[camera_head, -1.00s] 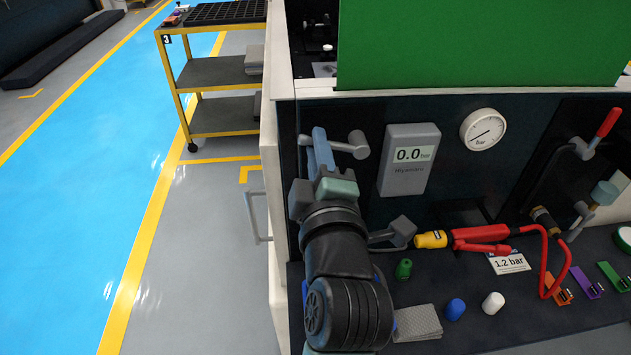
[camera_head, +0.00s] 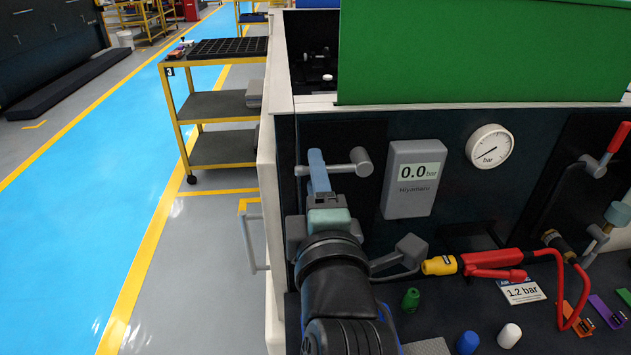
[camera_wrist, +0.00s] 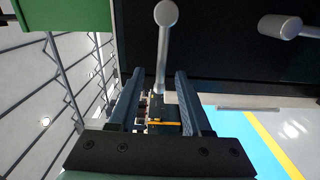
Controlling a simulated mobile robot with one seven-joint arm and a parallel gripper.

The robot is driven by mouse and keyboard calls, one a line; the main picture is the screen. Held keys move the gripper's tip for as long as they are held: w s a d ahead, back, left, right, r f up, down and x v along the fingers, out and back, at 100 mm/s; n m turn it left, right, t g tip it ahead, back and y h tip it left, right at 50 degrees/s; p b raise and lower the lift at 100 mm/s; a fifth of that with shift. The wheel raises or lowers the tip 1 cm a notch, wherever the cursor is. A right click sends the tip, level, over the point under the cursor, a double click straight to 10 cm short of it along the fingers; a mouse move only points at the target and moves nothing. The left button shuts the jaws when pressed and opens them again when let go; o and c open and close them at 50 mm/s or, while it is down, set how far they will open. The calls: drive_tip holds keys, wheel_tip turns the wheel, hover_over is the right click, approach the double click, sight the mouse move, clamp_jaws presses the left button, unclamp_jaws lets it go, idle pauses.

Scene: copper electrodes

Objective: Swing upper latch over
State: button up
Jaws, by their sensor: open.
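The upper latch (camera_head: 340,169) is a grey lever with a round knob at its right end, on the dark front panel in the head view. My gripper (camera_head: 318,160) is at this lever, with one light-blue finger seen crossing its left part. In the wrist view the upper latch (camera_wrist: 163,45) runs between the two spread fingers of my gripper (camera_wrist: 153,80), its knob beyond the tips. The fingers are open; I cannot tell whether either touches the lever. The lower latch (camera_head: 403,255) sticks out below; it also shows in the wrist view (camera_wrist: 280,27).
A display (camera_head: 412,178) reading 0.0 bar and a round gauge (camera_head: 490,147) are right of the latch. A red tool with a yellow end (camera_head: 439,265) lies on the dark bench. A green cover (camera_head: 485,50) is above. A yellow trolley (camera_head: 218,100) stands left.

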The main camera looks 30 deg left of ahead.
drive_tip(key=shift+b+v, duration=0.6)
drive_tip(key=shift+v, duration=2.1)
